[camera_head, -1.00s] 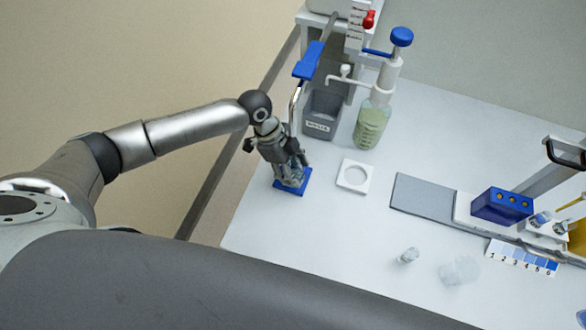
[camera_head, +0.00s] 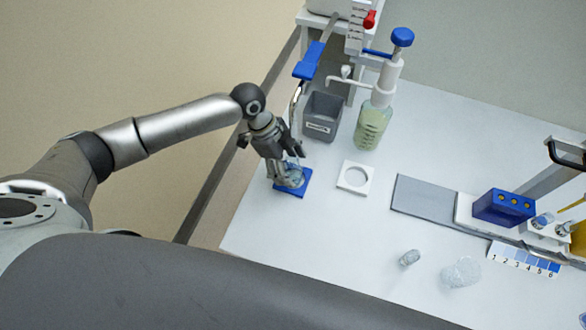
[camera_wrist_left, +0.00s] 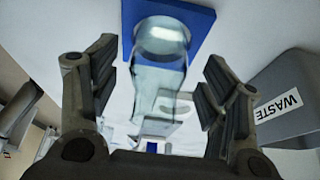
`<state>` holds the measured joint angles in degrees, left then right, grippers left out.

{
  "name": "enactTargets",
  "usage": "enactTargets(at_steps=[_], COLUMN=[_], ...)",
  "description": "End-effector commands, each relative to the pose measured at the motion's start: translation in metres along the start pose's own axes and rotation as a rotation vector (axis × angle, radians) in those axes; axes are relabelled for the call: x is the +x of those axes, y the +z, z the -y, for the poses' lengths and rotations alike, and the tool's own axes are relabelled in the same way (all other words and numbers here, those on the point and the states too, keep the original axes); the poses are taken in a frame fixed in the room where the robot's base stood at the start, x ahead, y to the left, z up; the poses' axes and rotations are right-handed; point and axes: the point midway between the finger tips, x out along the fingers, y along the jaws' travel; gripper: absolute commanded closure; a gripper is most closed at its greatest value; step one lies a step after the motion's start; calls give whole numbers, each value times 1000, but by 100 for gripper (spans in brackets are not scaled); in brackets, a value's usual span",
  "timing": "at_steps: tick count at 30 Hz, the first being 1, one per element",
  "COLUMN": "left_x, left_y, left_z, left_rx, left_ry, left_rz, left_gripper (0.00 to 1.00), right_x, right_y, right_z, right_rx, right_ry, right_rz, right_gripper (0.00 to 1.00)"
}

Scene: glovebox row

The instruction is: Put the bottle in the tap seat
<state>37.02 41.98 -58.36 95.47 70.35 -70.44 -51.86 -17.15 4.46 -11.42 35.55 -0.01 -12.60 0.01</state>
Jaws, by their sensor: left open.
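A clear glass bottle (camera_head: 293,178) stands on the blue square seat (camera_head: 305,191) below the tap with the blue lever (camera_head: 309,61). My left gripper (camera_head: 282,165) is open, coming from the upper left, and partly hides the bottle in the head view. In the left wrist view, the bottle (camera_wrist_left: 160,70) is between the two spread fingers (camera_wrist_left: 158,100), with a gap on each side. Its round end lies over the blue seat (camera_wrist_left: 199,20). My right gripper is not in view.
A grey waste bin (camera_head: 322,117) is close to the right of my left gripper. A pump bottle with green liquid (camera_head: 372,126) and a white square holder with a round opening (camera_head: 355,178) stand further right. Two small clear items (camera_head: 409,257) (camera_head: 461,272) are near the front.

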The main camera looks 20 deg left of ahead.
Motion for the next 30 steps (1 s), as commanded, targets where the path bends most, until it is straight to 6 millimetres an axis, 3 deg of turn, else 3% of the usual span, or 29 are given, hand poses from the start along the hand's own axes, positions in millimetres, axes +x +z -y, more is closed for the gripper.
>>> enactTargets(at_steps=[1,6,13,18,30], left_x=[-1,-16,-34,-40,-42], left_y=[17,54,92,104,105], left_z=[-1,-1,-1,-1,-1], left_rx=[-8,-9,-7,-5,-4], left_ry=[1,1,2,2,2], left_rz=[8,7,7,5,4], left_gripper=[30,30,30,30,30], right_x=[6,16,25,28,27], right_y=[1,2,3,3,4], right_z=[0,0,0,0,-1], right_rx=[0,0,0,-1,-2], right_ry=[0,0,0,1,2], right_rz=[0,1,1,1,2], right_gripper=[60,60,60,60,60])
